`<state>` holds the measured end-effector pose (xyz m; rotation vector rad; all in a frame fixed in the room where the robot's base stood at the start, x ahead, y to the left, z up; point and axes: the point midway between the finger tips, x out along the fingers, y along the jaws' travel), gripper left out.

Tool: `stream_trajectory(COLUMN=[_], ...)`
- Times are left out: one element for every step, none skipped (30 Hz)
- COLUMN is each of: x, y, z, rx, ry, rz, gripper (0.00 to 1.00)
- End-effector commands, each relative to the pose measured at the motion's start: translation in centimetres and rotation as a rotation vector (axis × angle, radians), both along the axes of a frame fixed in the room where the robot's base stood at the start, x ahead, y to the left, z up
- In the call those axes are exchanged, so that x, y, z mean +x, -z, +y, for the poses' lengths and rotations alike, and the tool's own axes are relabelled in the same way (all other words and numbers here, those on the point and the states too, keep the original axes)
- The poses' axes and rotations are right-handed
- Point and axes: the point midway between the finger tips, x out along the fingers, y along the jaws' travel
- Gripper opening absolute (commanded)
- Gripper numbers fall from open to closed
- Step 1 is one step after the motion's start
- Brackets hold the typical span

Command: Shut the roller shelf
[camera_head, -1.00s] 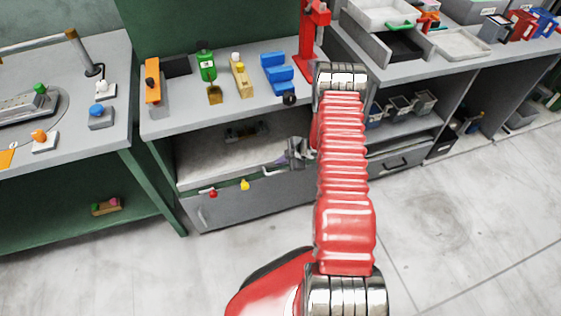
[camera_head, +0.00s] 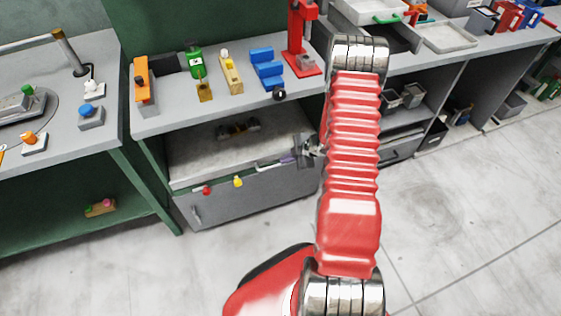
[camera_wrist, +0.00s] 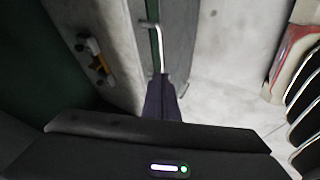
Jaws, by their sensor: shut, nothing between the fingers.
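The roller shelf (camera_head: 205,160) is a pale board under the grey bench, with its front edge out past the bench edge. A small dark object (camera_head: 238,129) lies on it, seen also in the wrist view (camera_wrist: 95,55). A light bar handle (camera_head: 270,165) runs along its front, and shows in the wrist view (camera_wrist: 150,32). My gripper (camera_head: 287,160) is at the right end of this handle, its dark fingers (camera_wrist: 161,98) closed. The fingertips are at the handle's near end; I cannot tell whether they touch it.
Red (camera_head: 202,190) and yellow (camera_head: 238,181) knobs stick out below the shelf, before a grey front panel (camera_head: 250,198). A green table (camera_head: 150,200) stands at left. Coloured fixtures and a red press (camera_head: 300,40) stand on the bench. The floor in front is clear.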

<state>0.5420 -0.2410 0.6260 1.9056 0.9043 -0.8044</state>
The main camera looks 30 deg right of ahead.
Motion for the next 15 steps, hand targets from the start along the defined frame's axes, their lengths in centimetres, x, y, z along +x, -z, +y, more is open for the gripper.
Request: stream_trajectory(x=[-0.3, -0.5, -0.7, -0.8, -0.9, -1.0, -1.1, -1.2, -1.2, -1.2, -1.3, -1.3, -1.2, -1.2, -1.2], y=[-0.6, -0.8, -1.1, -1.3, -1.5, -1.6, -1.7, -1.8, -1.8, -1.8, -1.8, -1.8, -1.8, -1.8, -1.8], z=[-0.2, -0.3, -0.4, -0.5, -0.5, -0.6, -0.6, -0.6, -0.6, -0.6, -0.6, -0.5, -0.5, -0.5, -0.5], rx=[-0.002, -0.001, -0.001, -0.001, 0.0, 0.0, 0.0, 0.0, 0.0, 0.001, 0.001, 0.001, 0.001, 0.0, 0.0], ry=[0.0, -0.001, -0.001, 0.0, 0.0, 0.0, 0.0, 0.0, 0.0, -0.001, -0.002, -0.002, -0.002, -0.003, -0.003], rz=[-0.001, 0.0, 0.0, -0.001, -0.001, 0.0, 0.0, 0.001, 0.001, 0.001, 0.001, 0.001, 0.001, 0.001, 0.001], gripper=[0.0, 0.0, 0.0, 0.0, 0.0, 0.0, 0.0, 0.0, 0.0, 0.0, 0.0, 0.0, 0.0, 0.0, 0.0])
